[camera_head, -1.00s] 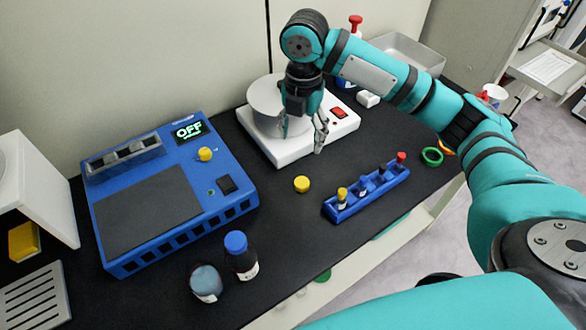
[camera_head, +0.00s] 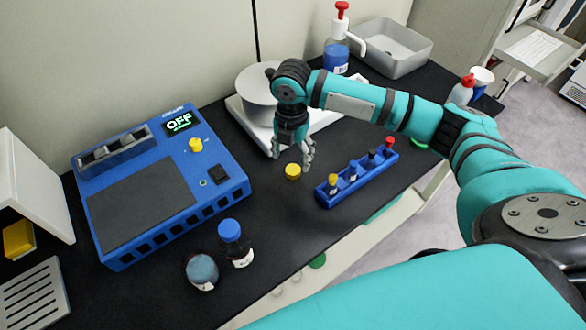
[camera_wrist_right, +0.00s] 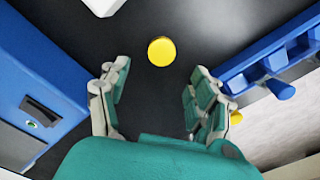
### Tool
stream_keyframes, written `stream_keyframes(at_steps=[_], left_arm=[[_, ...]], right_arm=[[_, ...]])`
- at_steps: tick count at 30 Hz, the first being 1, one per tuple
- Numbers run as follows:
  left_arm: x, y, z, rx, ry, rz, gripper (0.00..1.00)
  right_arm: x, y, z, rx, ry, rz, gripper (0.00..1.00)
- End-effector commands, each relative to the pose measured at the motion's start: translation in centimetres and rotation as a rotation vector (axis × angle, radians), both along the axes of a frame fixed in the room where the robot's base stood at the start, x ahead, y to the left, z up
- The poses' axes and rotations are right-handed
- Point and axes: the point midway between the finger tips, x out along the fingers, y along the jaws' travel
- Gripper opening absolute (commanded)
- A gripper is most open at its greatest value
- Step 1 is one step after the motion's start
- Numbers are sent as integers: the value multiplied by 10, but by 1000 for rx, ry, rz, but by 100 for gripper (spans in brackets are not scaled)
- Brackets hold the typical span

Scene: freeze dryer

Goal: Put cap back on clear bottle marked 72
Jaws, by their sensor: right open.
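A small round yellow cap (camera_head: 292,172) lies on the black bench top, right of the blue device. My right gripper (camera_head: 292,158) is open above the bench, close to this cap. In the wrist view the yellow cap (camera_wrist_right: 161,51) lies just beyond the gap between the open fingertips (camera_wrist_right: 160,72), with nothing between them. A bottle with a pale blue-grey top (camera_head: 202,268) and a dark bottle with a blue cap (camera_head: 231,230) stand at the bench front. I cannot read a 72 on either. My left gripper is not in view.
A blue rack (camera_head: 350,185) with several small vials stands right of the yellow cap. The blue device (camera_head: 215,195) showing OFF is to the left. A white hotplate-like unit (camera_head: 238,108) stands behind the gripper. Bare bench lies between cap and bottles.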

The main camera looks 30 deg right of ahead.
Motion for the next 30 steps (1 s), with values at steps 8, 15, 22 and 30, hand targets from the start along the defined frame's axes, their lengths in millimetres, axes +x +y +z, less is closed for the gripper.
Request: stream_keyframes(at_steps=[8,15,22,30], left_arm=[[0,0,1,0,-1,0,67],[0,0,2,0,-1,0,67],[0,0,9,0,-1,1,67],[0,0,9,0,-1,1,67]], right_arm=[[0,0,-11,-1,-1,1,64],[0,0,-14,-1,1,0,64],[3,-3,-48,0,3,-1,64],[4,-3,-63,-1,-1,2,64]])
